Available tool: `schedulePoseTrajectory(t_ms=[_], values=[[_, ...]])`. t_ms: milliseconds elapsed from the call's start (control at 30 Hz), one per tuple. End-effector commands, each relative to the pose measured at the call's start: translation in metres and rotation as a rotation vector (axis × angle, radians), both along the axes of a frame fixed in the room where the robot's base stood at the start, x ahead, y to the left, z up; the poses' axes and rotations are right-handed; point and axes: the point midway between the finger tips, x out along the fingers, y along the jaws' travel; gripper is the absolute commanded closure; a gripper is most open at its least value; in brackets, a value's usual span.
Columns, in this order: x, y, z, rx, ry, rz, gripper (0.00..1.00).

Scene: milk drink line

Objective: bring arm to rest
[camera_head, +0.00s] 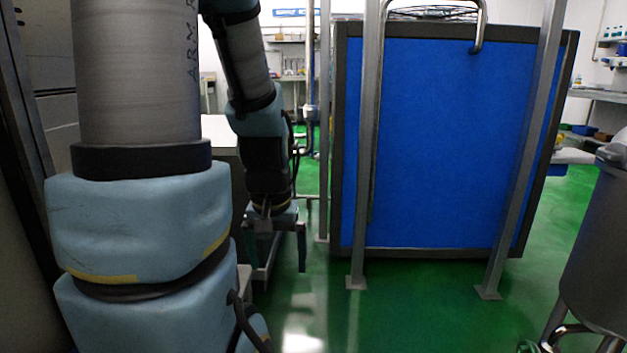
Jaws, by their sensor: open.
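My arm, with blue padded covers and grey links, fills the left side of the head view. Its far part hangs down, and my gripper (277,258) points at the floor. The two fingers are apart, with nothing seen between them. The gripper is left of a large blue panel and apart from it.
A blue panel (445,145) in a dark frame stands ahead, with grey metal posts (362,200) in front. A steel vessel (600,250) on legs stands at the right. Green floor (420,305) is open in front of the panel. Shelves line the back.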

Motion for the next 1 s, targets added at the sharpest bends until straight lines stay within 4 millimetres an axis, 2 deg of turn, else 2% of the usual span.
schedulePoseTrajectory(t_ms=[33, 700, 900, 1000], values=[[0.000, 0.000, 0.029, 0.000, 0.000, 0.000, 0.00], [0.000, 0.000, 0.236, 0.000, 0.000, -0.001, 0.00], [0.000, 0.000, 0.287, 0.000, 0.001, -0.001, 0.00], [0.000, 0.000, 0.302, 0.000, 0.001, -0.001, 0.00]])
